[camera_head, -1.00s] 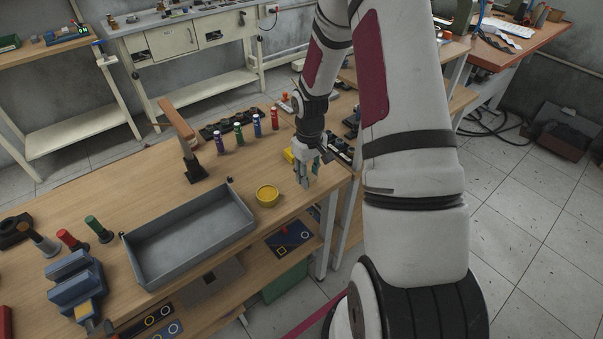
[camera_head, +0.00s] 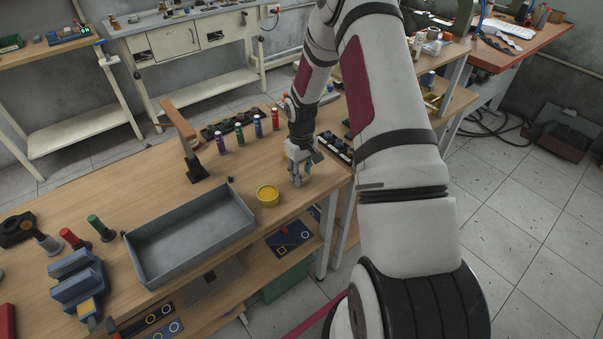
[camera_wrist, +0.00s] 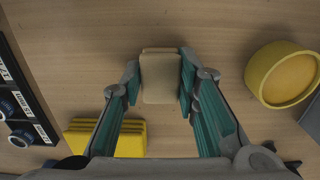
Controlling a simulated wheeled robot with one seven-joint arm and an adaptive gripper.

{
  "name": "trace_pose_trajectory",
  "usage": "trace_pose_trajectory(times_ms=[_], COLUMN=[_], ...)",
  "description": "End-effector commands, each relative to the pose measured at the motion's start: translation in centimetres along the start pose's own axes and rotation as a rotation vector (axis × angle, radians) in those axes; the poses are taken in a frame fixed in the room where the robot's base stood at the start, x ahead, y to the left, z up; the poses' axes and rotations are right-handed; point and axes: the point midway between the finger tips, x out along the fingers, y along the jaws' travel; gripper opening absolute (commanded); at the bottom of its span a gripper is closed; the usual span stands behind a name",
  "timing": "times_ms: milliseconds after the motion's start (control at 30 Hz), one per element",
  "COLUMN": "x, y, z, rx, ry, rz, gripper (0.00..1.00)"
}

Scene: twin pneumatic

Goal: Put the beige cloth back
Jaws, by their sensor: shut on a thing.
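The beige cloth (camera_wrist: 160,78) is a small folded block between my fingertips in the wrist view. My gripper (camera_wrist: 160,84) is shut on it, with a teal-lined finger pressed against each side. In the head view my gripper (camera_head: 297,180) is low over the wooden bench, just right of the yellow round container. The cloth is too small and too hidden by the fingers to make out there. I cannot tell whether the cloth touches the bench top.
The yellow round container (camera_head: 267,196) stands left of my gripper, beside the grey tray (camera_head: 190,235). A yellow block (camera_wrist: 105,138) and a black labelled panel (camera_wrist: 22,105) lie near the gripper. Several coloured bottles (camera_head: 258,126) stand behind. Bare bench lies around the cloth.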

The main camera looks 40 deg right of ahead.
Motion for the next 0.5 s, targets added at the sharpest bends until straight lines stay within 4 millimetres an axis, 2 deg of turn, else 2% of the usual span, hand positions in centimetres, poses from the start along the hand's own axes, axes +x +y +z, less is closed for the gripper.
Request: trace_pose_trajectory(times_ms=[67,100,167,500], x=[0.28,0.29,0.26,0.09], y=[-0.01,-0.01,-0.01,0.00], z=[0.00,0.01,0.02,0.03], rx=[0.000,0.000,0.000,0.000], ry=[-0.001,-0.001,-0.001,0.000], rz=[0.000,0.000,0.000,0.000], gripper=[0.06,0.33,0.47,0.49])
